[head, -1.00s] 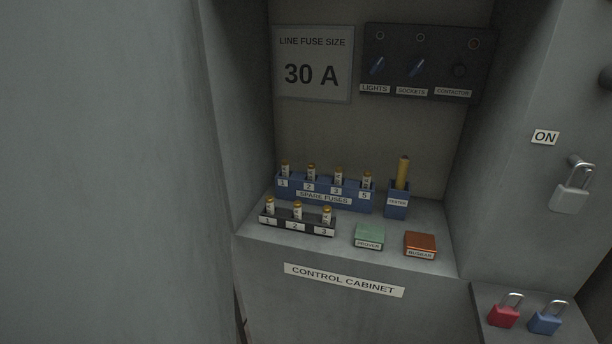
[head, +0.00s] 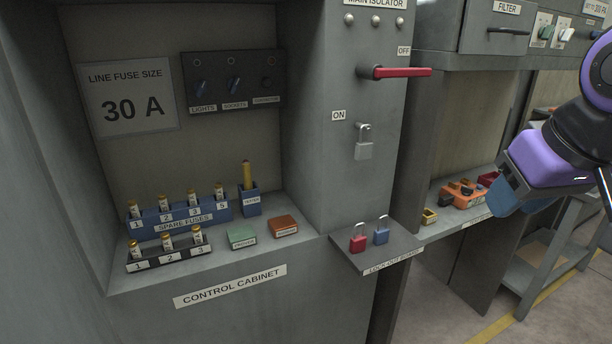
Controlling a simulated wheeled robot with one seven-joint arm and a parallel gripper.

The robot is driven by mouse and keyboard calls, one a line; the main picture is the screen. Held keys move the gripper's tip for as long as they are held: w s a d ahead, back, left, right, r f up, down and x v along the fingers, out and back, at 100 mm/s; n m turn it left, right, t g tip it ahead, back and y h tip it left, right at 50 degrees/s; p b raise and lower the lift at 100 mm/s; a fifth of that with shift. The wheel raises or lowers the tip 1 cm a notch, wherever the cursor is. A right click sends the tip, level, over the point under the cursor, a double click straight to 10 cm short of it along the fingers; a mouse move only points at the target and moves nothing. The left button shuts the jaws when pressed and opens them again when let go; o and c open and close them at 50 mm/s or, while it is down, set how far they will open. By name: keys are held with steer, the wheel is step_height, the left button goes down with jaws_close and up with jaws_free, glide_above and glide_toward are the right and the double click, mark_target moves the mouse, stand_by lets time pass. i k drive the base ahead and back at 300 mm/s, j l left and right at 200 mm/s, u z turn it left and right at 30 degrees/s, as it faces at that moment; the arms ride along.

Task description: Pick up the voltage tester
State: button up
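The voltage tester (head: 247,174) is a yellow stick standing upright in a blue holder (head: 250,203) labelled TESTER. The holder is on the control cabinet shelf, right of the spare fuses rack. Its lower part is hidden inside the holder. Part of my arm, purple and black, shows at the right edge, well to the right of the tester. My gripper's fingers cannot be made out in the head view.
Beside the holder are the blue spare fuses rack (head: 182,222), a black fuse block (head: 158,259), a green block (head: 241,238) and an orange block (head: 284,227). The red isolator handle (head: 402,72) juts out. Padlocks (head: 381,234) stand on the lock-out ledge (head: 375,258).

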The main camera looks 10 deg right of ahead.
mark_target(246, 166)
steer(key=u, duration=0.6)
steer(key=i+l+u, duration=0.25)
steer(key=u, duration=0.15)
steer(key=i+l+u, duration=0.15)
steer(key=l+u, duration=0.25)
steer(key=i+l+u, duration=0.15)
steer(key=l+u, duration=0.25)
